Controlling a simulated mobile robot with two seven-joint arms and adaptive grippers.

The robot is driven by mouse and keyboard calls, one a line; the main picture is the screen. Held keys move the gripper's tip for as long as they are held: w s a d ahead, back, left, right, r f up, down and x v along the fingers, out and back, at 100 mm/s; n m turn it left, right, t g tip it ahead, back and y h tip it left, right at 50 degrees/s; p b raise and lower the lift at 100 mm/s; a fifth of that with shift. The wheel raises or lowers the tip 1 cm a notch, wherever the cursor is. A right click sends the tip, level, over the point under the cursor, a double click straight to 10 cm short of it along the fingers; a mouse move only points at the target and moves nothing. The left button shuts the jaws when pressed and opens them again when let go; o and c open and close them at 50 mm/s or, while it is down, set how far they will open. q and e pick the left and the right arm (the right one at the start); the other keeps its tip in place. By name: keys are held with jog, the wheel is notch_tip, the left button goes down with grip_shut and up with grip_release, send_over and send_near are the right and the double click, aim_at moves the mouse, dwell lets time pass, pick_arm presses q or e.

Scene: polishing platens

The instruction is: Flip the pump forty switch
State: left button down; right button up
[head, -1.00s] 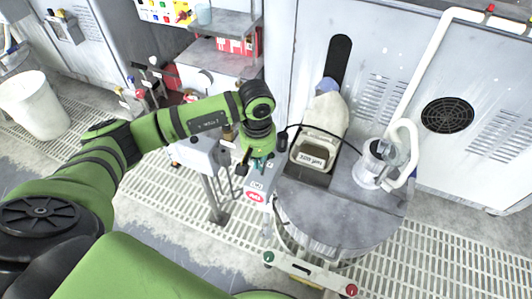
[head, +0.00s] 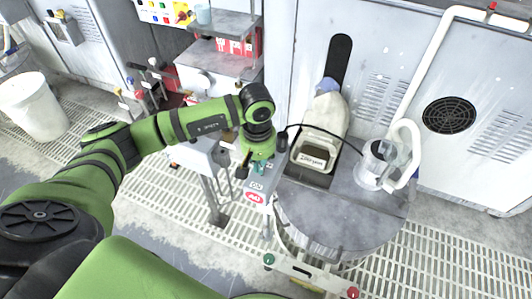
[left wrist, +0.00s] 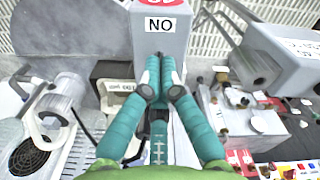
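The switch box is a grey post-like box (head: 267,196) with a white ON label and a red oval label that looks like 40. In the left wrist view its grey face (left wrist: 160,42) fills the top middle, with the ON label upside down. My left gripper (head: 262,168) is at the top of this box, just above the ON label. In the left wrist view its teal fingers (left wrist: 160,62) are brought together against or just over the face below the label. The switch lever itself is hidden by the fingers. My right gripper is not in view.
Another grey box (left wrist: 285,62) is close by in the left wrist view. A white bin (head: 35,108) stands far left.

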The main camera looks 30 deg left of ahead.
pick_arm(q)
jog(key=shift+f, duration=0.25)
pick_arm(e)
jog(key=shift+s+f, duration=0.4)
pick_arm(q)
notch_tip(320, 180, up, 7)
jog(key=p, duration=0.3)
jog(key=shift+p, duration=0.3)
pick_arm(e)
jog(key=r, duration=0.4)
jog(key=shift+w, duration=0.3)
